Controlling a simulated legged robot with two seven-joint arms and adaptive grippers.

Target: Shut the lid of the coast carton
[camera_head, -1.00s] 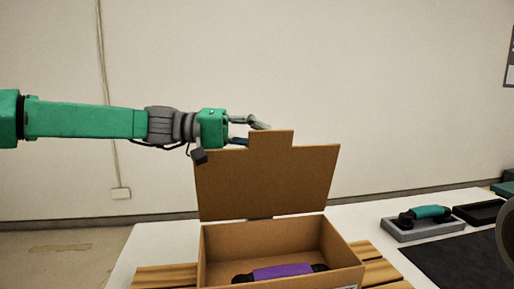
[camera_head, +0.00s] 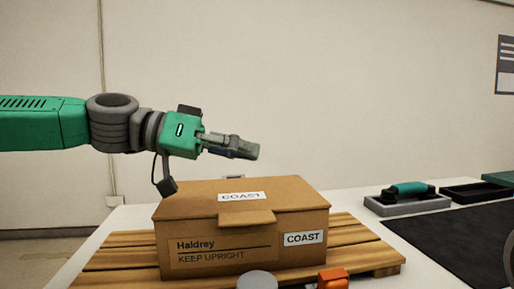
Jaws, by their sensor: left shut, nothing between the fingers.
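The coast carton (camera_head: 220,245) is a brown cardboard box with "COAST" labels and "Haldrey, KEEP UPRIGHT" on its front. Its lid (camera_head: 185,200) lies down over the top, and the inside is hidden. The lid's front tab (camera_head: 246,218) sticks out over the front wall; I cannot tell whether any of it is tucked in. My left gripper (camera_head: 250,152) is shut and empty, pointing right, above the back of the lid and apart from it. My right gripper is not in view.
The carton stands on a slatted wooden pallet (camera_head: 350,238) on a white table (camera_head: 345,199). A grey tray (camera_head: 420,206) holds a green handset (camera_head: 410,188) at right, beside a black tray (camera_head: 475,192) and a dark mat (camera_head: 455,235). A grey round thing and an orange thing (camera_head: 333,277) show at the bottom edge.

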